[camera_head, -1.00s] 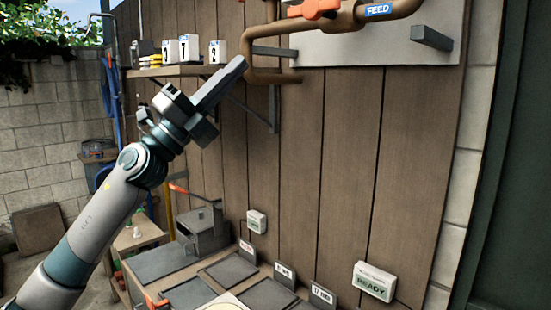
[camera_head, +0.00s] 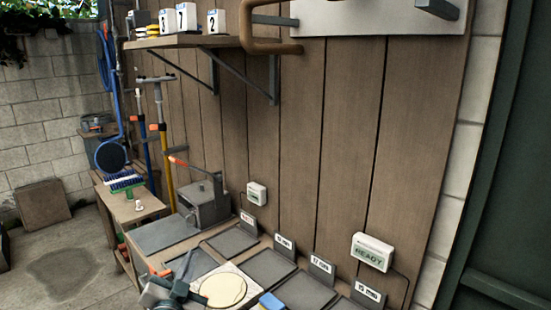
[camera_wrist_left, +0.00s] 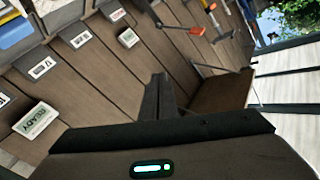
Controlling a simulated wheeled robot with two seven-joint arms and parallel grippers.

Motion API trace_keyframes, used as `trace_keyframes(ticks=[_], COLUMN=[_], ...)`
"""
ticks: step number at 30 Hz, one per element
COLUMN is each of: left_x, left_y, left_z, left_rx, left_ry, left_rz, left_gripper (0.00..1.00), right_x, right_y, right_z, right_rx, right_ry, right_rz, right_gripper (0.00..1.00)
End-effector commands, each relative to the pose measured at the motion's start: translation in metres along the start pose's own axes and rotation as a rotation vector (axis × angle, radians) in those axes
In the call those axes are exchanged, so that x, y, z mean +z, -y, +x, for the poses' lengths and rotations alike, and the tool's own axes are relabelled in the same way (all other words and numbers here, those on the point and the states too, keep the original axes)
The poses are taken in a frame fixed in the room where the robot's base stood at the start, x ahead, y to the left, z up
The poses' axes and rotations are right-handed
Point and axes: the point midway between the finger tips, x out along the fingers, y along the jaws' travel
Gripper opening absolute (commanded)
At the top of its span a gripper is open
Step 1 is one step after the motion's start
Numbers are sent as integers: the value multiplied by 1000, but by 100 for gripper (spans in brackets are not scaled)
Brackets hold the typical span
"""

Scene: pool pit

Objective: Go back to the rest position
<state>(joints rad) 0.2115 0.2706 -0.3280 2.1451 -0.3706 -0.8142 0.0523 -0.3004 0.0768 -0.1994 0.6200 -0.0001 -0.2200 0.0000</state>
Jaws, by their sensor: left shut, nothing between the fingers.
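My left gripper (camera_head: 184,266) is low in the head view, over the front edge of the bench and left of the pale round disc. Only its upper part shows; the rest of the arm is below the picture. In the left wrist view its two fingers (camera_wrist_left: 157,98) lie together, shut with nothing between them, in front of the wooden wall and clear of it. My right gripper is in neither view.
The bench holds dark square pads (camera_head: 232,241), a pale plate with a disc (camera_head: 223,290), a blue block (camera_head: 270,301) and a grey press (camera_head: 205,203). A READY box (camera_head: 373,252) is on the wall. A shelf (camera_head: 185,41) overhangs.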

Motion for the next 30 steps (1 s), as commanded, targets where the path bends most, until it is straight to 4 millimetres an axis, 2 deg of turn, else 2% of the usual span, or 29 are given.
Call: trace_keyframes(ticks=[1, 6, 11, 15, 18, 21, 30], left_x=[29, 110, 173, 216, 236, 248, 265], left_y=[-13, -49, -81, -104, -116, -124, -137], left_z=[-17, -79, -151, -224, -268, -303, -380], left_rx=[28, 112, 195, 269, 312, 346, 420], left_ry=[76, 319, 544, 738, 849, 932, 1109], left_rz=[-32, -118, -186, -237, -264, -282, -317], left_gripper=[0, 0, 0, 0, 0, 0, 0], right_x=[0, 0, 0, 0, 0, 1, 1], right_y=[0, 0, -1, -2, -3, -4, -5], right_z=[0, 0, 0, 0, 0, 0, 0], right_rx=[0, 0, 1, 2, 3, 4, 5], right_ry=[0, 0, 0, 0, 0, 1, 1], right_rz=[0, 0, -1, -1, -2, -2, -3], right_gripper=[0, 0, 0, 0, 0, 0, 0])
